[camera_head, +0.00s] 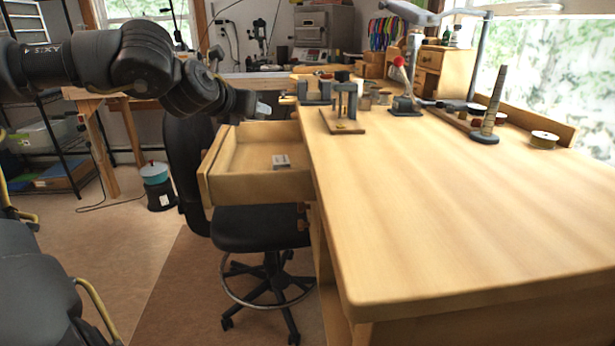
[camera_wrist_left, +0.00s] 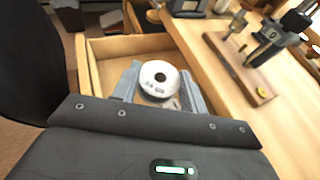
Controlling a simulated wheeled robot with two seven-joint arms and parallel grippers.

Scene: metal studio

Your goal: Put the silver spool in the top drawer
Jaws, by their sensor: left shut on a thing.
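The silver spool (camera_wrist_left: 158,77) is a pale disc with a dark centre hole, in the left wrist view. My left gripper (camera_wrist_left: 160,88) is shut on it, with a grey finger on either side. In the head view my left gripper (camera_head: 260,108) is above the back part of the open top drawer (camera_head: 258,184), near the bench's left edge. The spool cannot be made out clearly there. The drawer (camera_wrist_left: 95,62) shows below and beyond the spool in the wrist view. A small silver block (camera_head: 281,161) lies on the drawer floor. My right gripper is not in view.
The bench top (camera_head: 455,215) is broad and mostly clear at the front. A small press on a wooden base (camera_head: 342,122) stands near the drawer. A black stool (camera_head: 262,232) is under the drawer.

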